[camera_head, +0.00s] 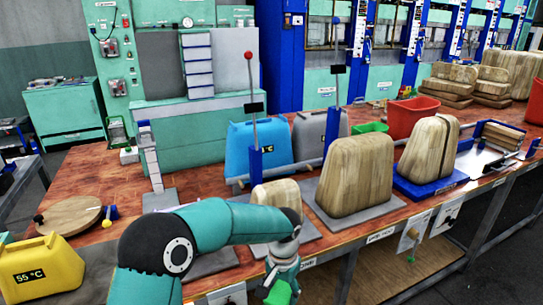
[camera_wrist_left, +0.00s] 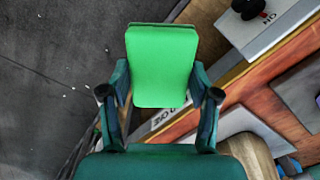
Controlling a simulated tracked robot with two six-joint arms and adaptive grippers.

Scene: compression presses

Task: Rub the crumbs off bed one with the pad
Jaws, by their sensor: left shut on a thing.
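My left gripper (camera_head: 281,284) is shut on a green pad, low in the head view, out past the front edge of the bench. In the left wrist view the gripper (camera_wrist_left: 160,105) has the pad (camera_wrist_left: 163,65) between its two fingers, with dark floor behind it. A wooden block (camera_head: 277,194) stands on a grey bed plate (camera_head: 309,228) behind my left arm, which hides part of both. A small front label (camera_head: 308,263) by it is only partly readable. I cannot make out crumbs on this bed. My right gripper is not in view.
Larger wooden blocks stand on a grey plate (camera_head: 390,205) and a blue base (camera_head: 425,189) to the right. Upright levers, a blue canister (camera_head: 240,150) and a grey one stand behind. A yellow canister (camera_head: 42,270) and round board (camera_head: 68,215) are at left.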

